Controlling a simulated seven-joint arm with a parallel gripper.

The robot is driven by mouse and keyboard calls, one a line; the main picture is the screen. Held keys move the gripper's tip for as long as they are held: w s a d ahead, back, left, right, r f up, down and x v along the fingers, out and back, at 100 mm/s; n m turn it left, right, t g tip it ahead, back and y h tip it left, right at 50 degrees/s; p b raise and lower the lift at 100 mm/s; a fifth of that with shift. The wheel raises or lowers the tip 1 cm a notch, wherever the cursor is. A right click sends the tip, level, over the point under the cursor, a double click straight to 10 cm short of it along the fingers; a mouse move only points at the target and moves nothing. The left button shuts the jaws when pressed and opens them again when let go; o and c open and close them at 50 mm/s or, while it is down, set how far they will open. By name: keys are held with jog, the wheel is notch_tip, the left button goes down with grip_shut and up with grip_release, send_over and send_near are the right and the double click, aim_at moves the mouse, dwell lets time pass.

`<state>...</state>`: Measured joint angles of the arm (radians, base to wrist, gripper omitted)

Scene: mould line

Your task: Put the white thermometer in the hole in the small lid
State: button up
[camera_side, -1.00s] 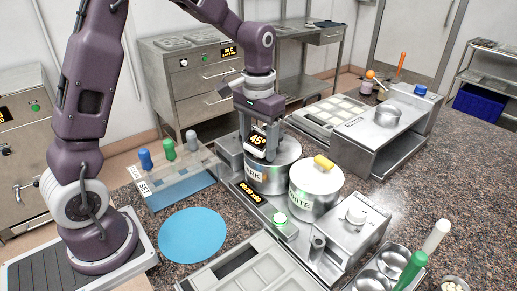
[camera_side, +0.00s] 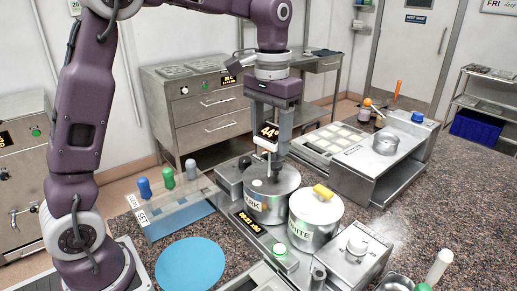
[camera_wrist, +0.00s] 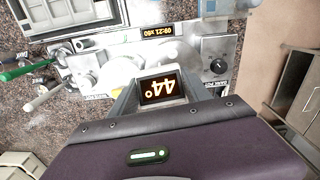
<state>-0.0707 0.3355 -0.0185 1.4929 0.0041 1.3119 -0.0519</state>
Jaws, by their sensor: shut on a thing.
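My gripper (camera_side: 269,145) is shut on a thermometer with a dark display reading 44° (camera_side: 267,132). The display also shows between my fingers in the wrist view (camera_wrist: 162,88). A thin stem (camera_side: 270,168) points down from it over the pot marked DARK (camera_side: 264,207). I cannot tell whether its tip is above the pot's top or in it. Beside it on the right stands the pot marked WHITE (camera_side: 310,232), with a metal lid (camera_side: 307,204) and a yellow knob (camera_side: 323,191). I cannot make out a hole in either lid.
A rack with blue, green and grey knobs (camera_side: 172,190) stands at the left. A blue round mat (camera_side: 190,264) lies in front. A metal control box (camera_side: 355,254) is right of the pots. A moulding tray (camera_side: 333,143) and a steel bench unit (camera_side: 385,160) stand behind.

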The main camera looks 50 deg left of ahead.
jog(key=w+d+f+m, duration=0.1)
jog(key=d+f, duration=0.1)
jog(key=d, duration=0.8)
jog(key=shift+d, duration=0.35)
jog(key=shift+f, duration=0.1)
dwell(0.5)
jog(key=shift+f, duration=3.85)
jog(key=o, duration=2)
